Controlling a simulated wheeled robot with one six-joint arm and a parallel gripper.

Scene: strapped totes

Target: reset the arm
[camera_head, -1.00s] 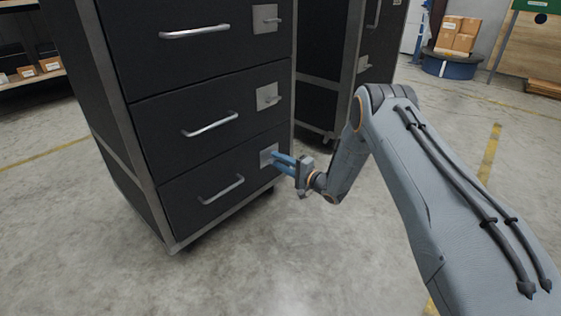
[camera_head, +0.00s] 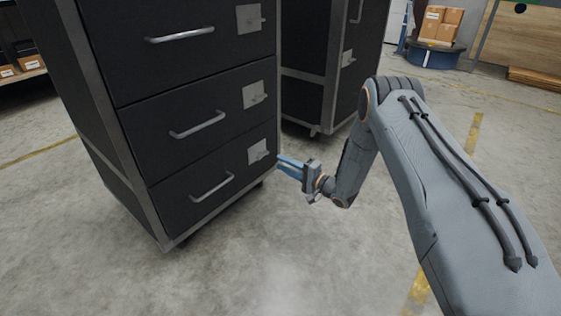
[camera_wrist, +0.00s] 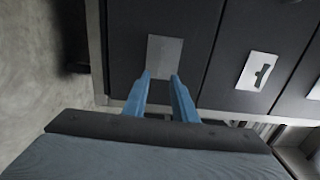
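My gripper (camera_head: 280,164) has blue fingers and is just right of the bottom drawer of a black cabinet (camera_head: 148,212). In the wrist view the two fingers (camera_wrist: 160,76) stand apart with nothing between them, pointing at a grey latch plate (camera_wrist: 164,60). In the head view the bottom drawer's latch plate (camera_head: 258,151) is clear of the fingers, with a gap between. The bottom drawer (camera_head: 170,190) looks shut.
The cabinet has a middle drawer (camera_head: 150,135) and an upper drawer (camera_head: 140,75), each with a handle and latch. A second black cabinet (camera_head: 310,95) stands behind. A blue drum with boxes (camera_head: 432,57) is at the back. Open concrete floor lies in front.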

